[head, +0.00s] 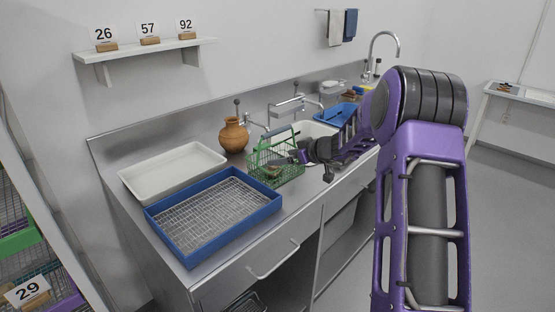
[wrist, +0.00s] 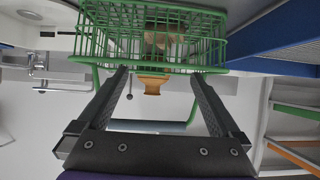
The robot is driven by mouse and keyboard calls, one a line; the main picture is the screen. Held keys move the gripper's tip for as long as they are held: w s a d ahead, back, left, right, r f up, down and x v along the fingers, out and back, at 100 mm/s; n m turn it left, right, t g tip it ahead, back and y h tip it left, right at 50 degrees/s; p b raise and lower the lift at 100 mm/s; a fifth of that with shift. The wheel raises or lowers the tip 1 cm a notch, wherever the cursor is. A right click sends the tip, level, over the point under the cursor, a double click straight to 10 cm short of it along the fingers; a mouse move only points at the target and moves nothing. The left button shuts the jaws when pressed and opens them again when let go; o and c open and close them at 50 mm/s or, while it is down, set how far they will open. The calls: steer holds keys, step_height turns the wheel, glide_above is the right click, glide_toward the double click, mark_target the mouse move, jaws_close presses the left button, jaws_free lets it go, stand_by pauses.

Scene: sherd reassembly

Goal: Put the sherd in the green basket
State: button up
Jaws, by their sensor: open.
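The green wire basket (head: 288,172) stands on the steel counter, its handle raised. It fills the top of the wrist view (wrist: 100,38), which looks upside down. A tan-brown piece (wrist: 163,40) shows through the wires and seems to lie inside the basket; it looks like a sherd, but its shape is partly hidden. My gripper (wrist: 160,74) is open, with nothing between its fingers. Its fingertips are close to the basket's near side; I cannot tell whether they touch. In the head view my gripper (head: 299,155) is at the basket's right side.
An orange-brown jar (head: 233,136) stands behind the basket. A blue tray with a wire mesh (head: 252,212) and a white tray (head: 130,180) lie to the left. The white sink (head: 312,129), taps and a blue tray (head: 337,115) are to the right. A number shelf (head: 145,48) hangs above.

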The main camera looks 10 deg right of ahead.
steer(key=v, duration=0.8)
